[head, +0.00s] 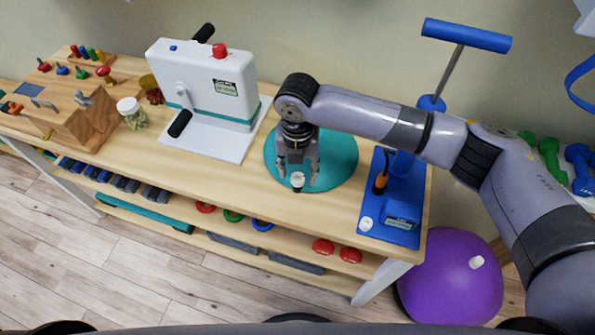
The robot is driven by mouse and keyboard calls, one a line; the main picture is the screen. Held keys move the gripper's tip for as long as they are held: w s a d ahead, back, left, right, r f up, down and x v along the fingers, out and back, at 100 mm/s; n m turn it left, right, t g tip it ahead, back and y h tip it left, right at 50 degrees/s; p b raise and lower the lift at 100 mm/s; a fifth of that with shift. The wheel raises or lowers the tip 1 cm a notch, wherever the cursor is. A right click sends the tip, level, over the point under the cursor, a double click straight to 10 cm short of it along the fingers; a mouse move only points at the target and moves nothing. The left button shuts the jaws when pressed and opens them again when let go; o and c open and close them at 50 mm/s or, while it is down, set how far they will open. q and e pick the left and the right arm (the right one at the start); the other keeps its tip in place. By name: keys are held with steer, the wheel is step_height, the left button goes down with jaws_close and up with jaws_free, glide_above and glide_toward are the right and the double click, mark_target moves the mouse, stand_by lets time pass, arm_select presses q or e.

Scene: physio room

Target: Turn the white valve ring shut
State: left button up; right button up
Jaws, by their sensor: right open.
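A small white ring (298,185) with a dark top stands near the front edge of the round teal cushion (342,165) on the bench. I take it to be the valve ring. My right gripper (297,180) points down over the cushion with its fingers open. In the head view one finger shows on each side of the white ring, with a gap to each. I cannot tell the exact height of the fingertips. How far the ring is turned cannot be seen. My left gripper is out of view.
A blue pump unit (403,233) with a T-handle (466,35) stands right of the cushion. A white crank machine (215,95) stands to its left. A lidded jar (132,115) and wooden peg board (70,115) are further left. A purple ball (450,285) sits on the floor.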

mark_target(298, 179)
steer(key=shift+f, duration=0.9)
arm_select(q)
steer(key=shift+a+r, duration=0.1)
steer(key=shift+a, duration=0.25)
arm_select(e)
steer(key=shift+f, duration=0.2)
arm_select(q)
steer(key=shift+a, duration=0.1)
arm_select(e)
steer(key=shift+c, duration=0.4)
jaws_close()
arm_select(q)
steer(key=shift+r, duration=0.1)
